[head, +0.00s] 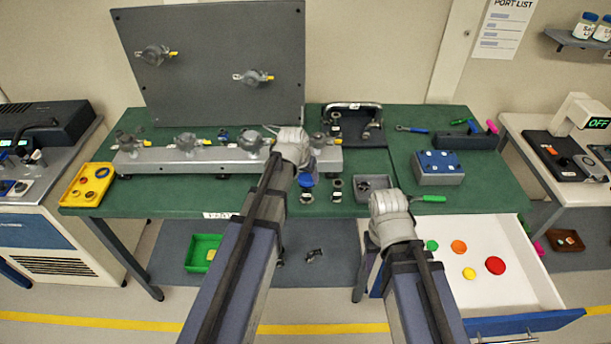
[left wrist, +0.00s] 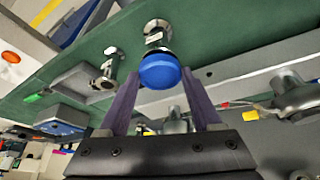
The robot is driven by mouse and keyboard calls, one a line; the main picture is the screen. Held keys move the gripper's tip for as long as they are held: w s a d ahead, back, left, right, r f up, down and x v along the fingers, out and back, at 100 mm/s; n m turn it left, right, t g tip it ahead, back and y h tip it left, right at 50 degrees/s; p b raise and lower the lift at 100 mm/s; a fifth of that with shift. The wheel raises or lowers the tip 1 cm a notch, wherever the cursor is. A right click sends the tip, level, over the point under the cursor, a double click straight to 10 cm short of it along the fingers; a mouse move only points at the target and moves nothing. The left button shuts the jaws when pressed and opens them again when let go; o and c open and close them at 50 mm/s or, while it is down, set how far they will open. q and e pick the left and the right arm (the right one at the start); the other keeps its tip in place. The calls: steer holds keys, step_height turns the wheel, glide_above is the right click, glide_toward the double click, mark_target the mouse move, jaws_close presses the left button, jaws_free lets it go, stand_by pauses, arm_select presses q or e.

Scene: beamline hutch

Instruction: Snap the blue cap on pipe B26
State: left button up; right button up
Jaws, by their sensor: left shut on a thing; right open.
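The blue cap (head: 305,181) is between the fingertips of my left gripper (head: 304,168), which is shut on it. In the left wrist view the blue cap (left wrist: 160,71) is large and round between the two fingers. Just beyond it is a short metal pipe fitting (left wrist: 156,32) with a small white label too small to read. The cap overlaps that fitting, and I cannot tell whether it is seated on it. In the head view a fitting (head: 307,198) shows just below the cap. My right gripper (head: 392,204) is open above the front edge of the bench. I cannot make out which pipe is B26.
More small fittings (head: 336,190) and a grey tray (head: 374,182) stand to the right. A metal manifold (head: 215,160) with valves runs behind on the left. An open white drawer (head: 500,240) holds coloured discs. A yellow tray (head: 70,197) sits at far left.

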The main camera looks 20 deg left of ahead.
arm_select(q)
steer(key=shift+f+b, duration=0.5)
steer(key=shift+b, duration=0.05)
stand_by(0.8)
steer(key=o, duration=1.4)
steer(key=shift+c, duration=0.2)
steer(key=shift+r, duration=0.15)
steer(key=p+v, duration=0.7)
steer(key=shift+s+r, duration=0.25)
steer(key=shift+a, duration=0.1)
